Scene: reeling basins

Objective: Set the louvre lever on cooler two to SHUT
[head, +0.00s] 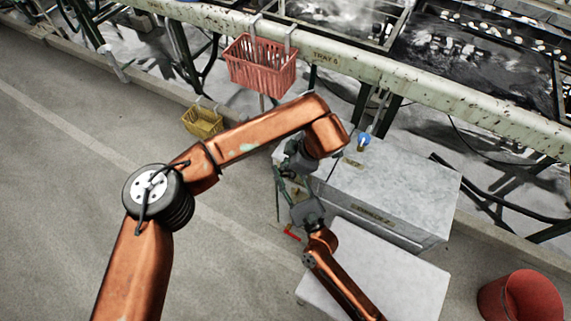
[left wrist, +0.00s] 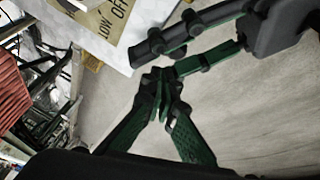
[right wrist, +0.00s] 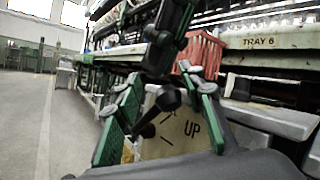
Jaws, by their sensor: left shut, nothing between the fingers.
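A pale grey cooler box (head: 385,185) stands right of centre in the head view, its front label too small to read surely. In the right wrist view, a tan plate (right wrist: 180,130) marked UP has a dark round-ended lever or knob (right wrist: 168,98) in front of it. My right gripper (right wrist: 160,110) is open, its fingers either side of that dark part; contact is unclear. My left gripper (left wrist: 160,85) is shut and empty, beside the cooler's left side. I see no SHUT marking.
A blue knob (head: 363,141) sits on the cooler's back edge. A red basket (head: 260,68) hangs on the rail marked TRAY 6, with a yellow basket (head: 203,122) below. A pale low top (head: 400,283) lies in front, a red bucket (head: 520,298) at right. Floor at left is clear.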

